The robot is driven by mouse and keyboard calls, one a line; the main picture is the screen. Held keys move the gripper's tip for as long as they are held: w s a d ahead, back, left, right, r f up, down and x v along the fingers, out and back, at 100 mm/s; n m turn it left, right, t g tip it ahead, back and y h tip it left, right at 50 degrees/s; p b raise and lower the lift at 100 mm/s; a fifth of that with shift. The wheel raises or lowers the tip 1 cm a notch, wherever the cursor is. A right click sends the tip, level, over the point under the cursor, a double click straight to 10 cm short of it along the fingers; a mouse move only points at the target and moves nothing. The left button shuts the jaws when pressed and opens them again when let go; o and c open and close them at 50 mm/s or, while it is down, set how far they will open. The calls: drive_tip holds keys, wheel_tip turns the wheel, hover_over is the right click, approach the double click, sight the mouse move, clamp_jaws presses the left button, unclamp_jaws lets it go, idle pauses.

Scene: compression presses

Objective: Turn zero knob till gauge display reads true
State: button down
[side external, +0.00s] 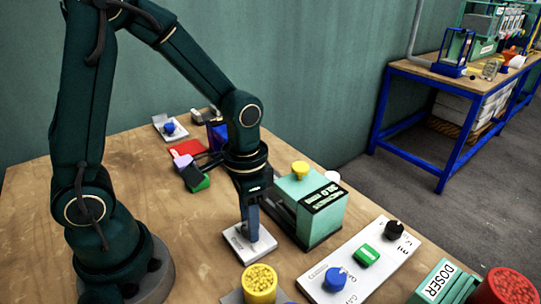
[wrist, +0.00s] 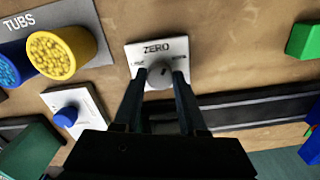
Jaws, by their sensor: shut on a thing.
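The zero knob (wrist: 159,75) is a round grey knob on a white plate (wrist: 174,46) marked ZERO. My gripper (wrist: 157,88) has its two fingers closed on the knob's sides; a small dark mark shows on its top. In the side external view my gripper (side external: 250,236) points down at the white plate (side external: 236,241), and its fingers hide most of the knob. The gauge display (side external: 323,197) is a dark panel on a pale green box (side external: 318,228) just right of my gripper. Its markings are too small to read.
A yellow knob (side external: 299,169) tops the green box. A white panel (side external: 318,279) with blue, green and black controls lies in front. A yellow tub (side external: 259,283) stands near the plate. A red pad (side external: 185,148) and coloured blocks lie behind.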

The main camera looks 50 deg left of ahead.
idle(0.4)
drive_tip(key=shift+c, duration=2.3)
unclamp_jaws()
drive_tip(key=shift+r, duration=0.15)
drive_tip(key=shift+r, duration=2.45)
drive_tip(key=shift+r, duration=0.1)
